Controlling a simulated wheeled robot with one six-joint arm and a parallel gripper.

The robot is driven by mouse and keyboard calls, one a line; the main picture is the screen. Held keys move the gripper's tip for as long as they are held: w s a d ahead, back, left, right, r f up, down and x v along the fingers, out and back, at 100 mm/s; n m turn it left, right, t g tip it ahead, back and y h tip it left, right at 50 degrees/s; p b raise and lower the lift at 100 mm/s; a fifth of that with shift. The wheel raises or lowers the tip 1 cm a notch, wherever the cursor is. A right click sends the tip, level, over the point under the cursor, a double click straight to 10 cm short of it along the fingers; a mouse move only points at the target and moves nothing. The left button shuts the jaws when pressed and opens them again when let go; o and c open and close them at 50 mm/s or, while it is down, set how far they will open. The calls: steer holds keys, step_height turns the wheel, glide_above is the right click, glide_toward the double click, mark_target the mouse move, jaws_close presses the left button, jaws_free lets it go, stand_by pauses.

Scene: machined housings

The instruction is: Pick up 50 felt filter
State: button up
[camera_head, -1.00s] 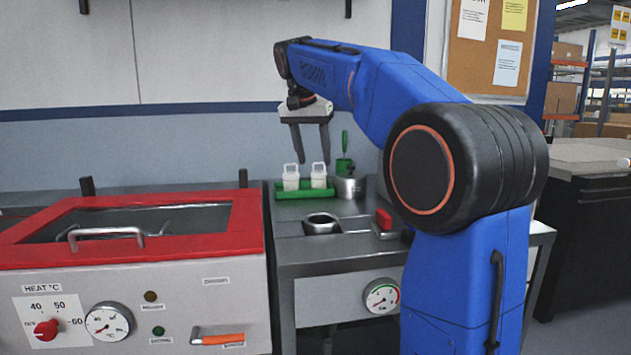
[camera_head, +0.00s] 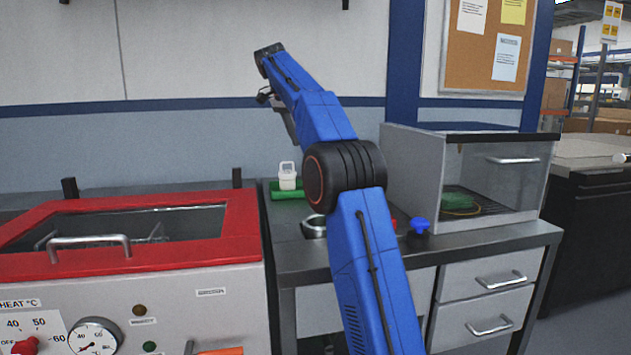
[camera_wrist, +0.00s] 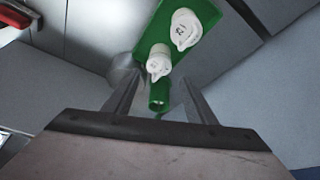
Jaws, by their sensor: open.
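Two white filter pieces with loop handles stand on a green holder (camera_wrist: 203,13) in the wrist view. The farther white piece (camera_wrist: 183,30) carries a dark number that I cannot read for sure. The nearer white piece (camera_wrist: 158,62) has small marks, too blurred to read, so I cannot tell which is 50. In the head view one white piece (camera_head: 287,178) shows on the green holder (camera_head: 284,195); the other is hidden behind my arm. My gripper (camera_wrist: 161,82) is open and empty, its fingertips near the nearer piece.
A green handle (camera_wrist: 159,96) shows between my fingers in the wrist view. A red-framed heated bath (camera_head: 130,260) stands left. A clear-fronted cabinet (camera_head: 500,175) stands right, with a blue knob (camera_head: 419,225) before it.

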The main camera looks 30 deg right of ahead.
steer(key=x, duration=1.5)
steer(key=shift+f, duration=0.35)
steer(key=c, duration=0.7)
